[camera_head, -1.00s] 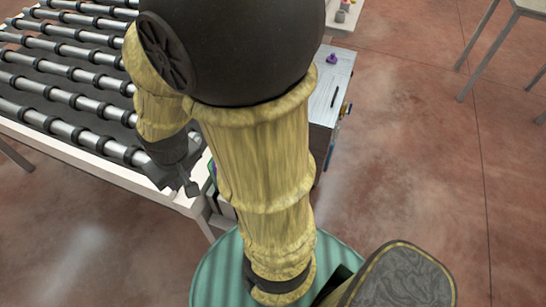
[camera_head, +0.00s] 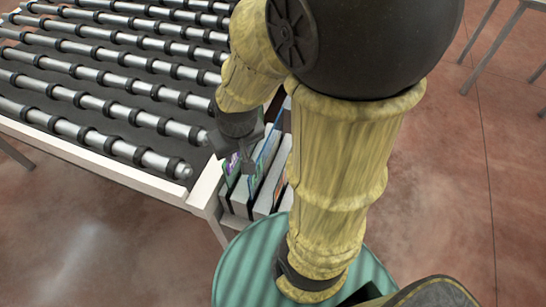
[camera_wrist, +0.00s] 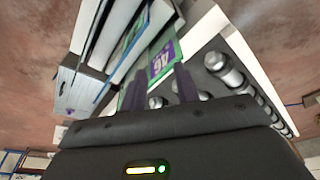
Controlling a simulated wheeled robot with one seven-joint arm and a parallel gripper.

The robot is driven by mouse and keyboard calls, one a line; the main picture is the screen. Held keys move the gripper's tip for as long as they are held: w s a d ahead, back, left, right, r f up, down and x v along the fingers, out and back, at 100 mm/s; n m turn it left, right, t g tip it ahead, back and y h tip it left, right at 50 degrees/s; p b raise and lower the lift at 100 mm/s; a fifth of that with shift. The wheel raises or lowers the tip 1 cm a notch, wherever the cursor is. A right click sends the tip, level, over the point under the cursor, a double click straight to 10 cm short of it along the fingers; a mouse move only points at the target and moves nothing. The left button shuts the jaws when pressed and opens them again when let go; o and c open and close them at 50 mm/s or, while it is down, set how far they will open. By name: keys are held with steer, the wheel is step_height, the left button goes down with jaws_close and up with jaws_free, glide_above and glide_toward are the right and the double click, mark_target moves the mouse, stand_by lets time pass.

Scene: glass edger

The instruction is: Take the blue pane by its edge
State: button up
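The blue pane (camera_head: 267,152) stands on edge in a slotted grey rack (camera_head: 238,207) beside the roller table. My arm hides part of it in the head view. A green and purple pane (camera_head: 231,172) stands in the slot to its left, and its printed label (camera_wrist: 163,62) shows in the wrist view. My gripper (camera_head: 238,160) points down just above the rack, close to the panes. In the wrist view its two fingers (camera_wrist: 161,85) are apart, with the green and purple pane showing beyond the gap. I see nothing held between them.
The roller table (camera_head: 110,170) fills the left side, its white frame close to the rack. A round green ribbed surface (camera_head: 240,270) lies below. A table with metal legs (camera_head: 490,40) stands far right, with open floor before it.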

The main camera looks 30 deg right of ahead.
steer(key=r+m+g+p, duration=0.2)
steer(key=m+g+p, duration=0.1)
steer(key=m, duration=0.7)
glide_above(267, 140)
steer(key=shift+w, duration=0.1)
steer(key=shift+f, duration=0.1)
step_height(267, 140, down, 12)
steer(key=shift+f, duration=0.1)
steer(key=shift+f+p, duration=0.45)
steer(key=shift+f, duration=2.15)
